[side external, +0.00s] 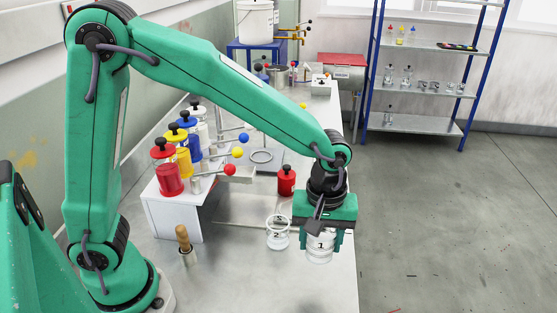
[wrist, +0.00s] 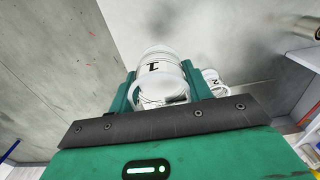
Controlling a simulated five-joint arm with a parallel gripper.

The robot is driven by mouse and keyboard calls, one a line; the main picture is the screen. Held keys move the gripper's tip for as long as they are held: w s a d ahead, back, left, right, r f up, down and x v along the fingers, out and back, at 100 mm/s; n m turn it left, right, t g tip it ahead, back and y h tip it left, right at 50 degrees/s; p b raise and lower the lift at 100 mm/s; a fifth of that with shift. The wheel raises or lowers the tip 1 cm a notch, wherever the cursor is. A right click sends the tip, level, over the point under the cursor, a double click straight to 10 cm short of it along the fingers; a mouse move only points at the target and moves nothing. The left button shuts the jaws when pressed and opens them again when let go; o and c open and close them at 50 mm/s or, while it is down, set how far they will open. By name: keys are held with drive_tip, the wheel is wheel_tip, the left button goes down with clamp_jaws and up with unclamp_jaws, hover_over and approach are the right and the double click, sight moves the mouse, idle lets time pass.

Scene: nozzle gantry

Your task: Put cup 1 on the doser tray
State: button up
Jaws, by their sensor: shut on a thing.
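Cup 1 (side external: 320,247) is a clear cup with a white band marked "1", at the table's front right edge. My gripper (side external: 322,240) is shut on it, with a finger on each side. In the wrist view, cup 1 (wrist: 161,72) sits between the two green fingers. I cannot tell whether its base touches the table. The doser stand (side external: 176,208) is a white block at left with red, yellow, blue and white bottles and ball-ended levers. A flat metal tray (side external: 245,207) lies beside it, left of my gripper; I cannot tell for certain that it is the doser tray.
Cup 2 (side external: 278,239) stands just left of cup 1, with another clear rim behind it. A red bottle (side external: 286,181) stands behind them. A wooden-handled tool (side external: 185,245) stands in a holder at front left.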

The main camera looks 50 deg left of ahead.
drive_tip(key=w+a+r, duration=0.2)
drive_tip(key=w+a, duration=0.4)
drive_tip(key=a, duration=0.4)
drive_tip(key=w+a+f, duration=0.1)
drive_tip(key=a+f, duration=0.1)
drive_tip(key=a, duration=0.1)
drive_tip(key=w+a+f, duration=0.2)
drive_tip(key=a, duration=0.2)
drive_tip(key=w+a+f, duration=0.2)
drive_tip(key=a+f, duration=0.1)
drive_tip(key=shift+a, duration=0.25)
drive_tip(key=shift+f, duration=1.95)
drive_tip(key=shift+f, duration=0.2)
drive_tip(key=o, duration=1)
drive_tip(key=shift+o, duration=0.2)
drive_tip(key=shift+r, duration=0.1)
